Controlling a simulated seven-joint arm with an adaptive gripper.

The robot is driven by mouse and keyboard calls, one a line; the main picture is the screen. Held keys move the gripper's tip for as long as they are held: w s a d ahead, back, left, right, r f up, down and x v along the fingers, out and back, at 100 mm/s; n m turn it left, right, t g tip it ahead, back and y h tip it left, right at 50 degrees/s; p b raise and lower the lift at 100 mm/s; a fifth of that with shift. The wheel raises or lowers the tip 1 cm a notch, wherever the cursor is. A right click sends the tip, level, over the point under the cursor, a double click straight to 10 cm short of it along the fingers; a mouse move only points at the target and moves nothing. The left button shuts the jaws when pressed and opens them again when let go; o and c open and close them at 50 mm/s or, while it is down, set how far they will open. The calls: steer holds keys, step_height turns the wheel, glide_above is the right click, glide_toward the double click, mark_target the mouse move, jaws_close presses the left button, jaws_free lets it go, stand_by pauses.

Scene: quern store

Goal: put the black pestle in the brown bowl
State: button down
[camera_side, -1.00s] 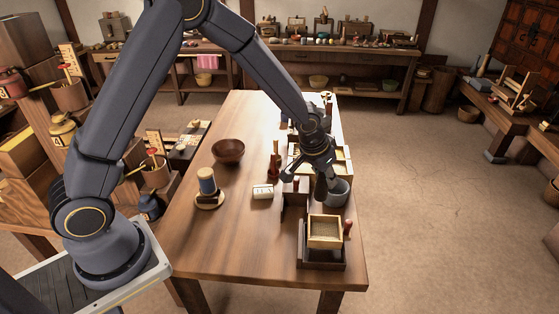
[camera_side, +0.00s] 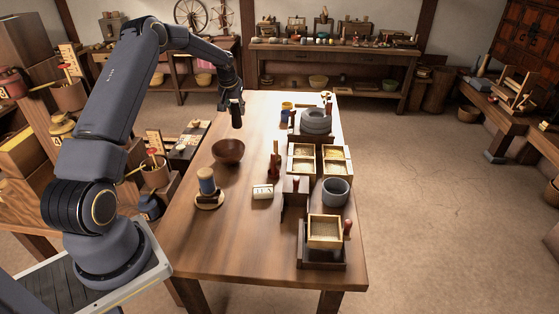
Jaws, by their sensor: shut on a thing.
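The brown bowl (camera_side: 228,152) stands upright on the left part of the wooden table. My gripper (camera_side: 233,101) is shut on the black pestle (camera_side: 236,117), which hangs roughly upright from it. In the picture the pestle is above the bowl and slightly right of it, apart from it. How far it is beyond the bowl or above the table I cannot tell. The fingertips are small and dark here. The bottom of the bowl's inside is hard to make out.
A grey mortar (camera_side: 336,191), divided wooden trays of grain (camera_side: 319,166), and a grey quern (camera_side: 315,121) line the table's right side. A blue spool on a stand (camera_side: 208,187), a white labelled block (camera_side: 263,192) and a brown upright piece (camera_side: 274,160) stand nearer the bowl.

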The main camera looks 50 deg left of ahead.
steer(key=s+a+f+n, duration=0.1)
steer(key=s+a, duration=0.2)
steer(key=a, duration=0.1)
step_height(320, 180, down, 11)
steer(key=shift+d+y, duration=0.2)
steer(key=shift+y, duration=0.1)
stand_by(0.3)
steer(key=c, duration=0.8)
jaws_free()
steer(key=shift+r, duration=0.15)
step_height(320, 180, up, 7)
steer(key=shift+f, duration=0.1)
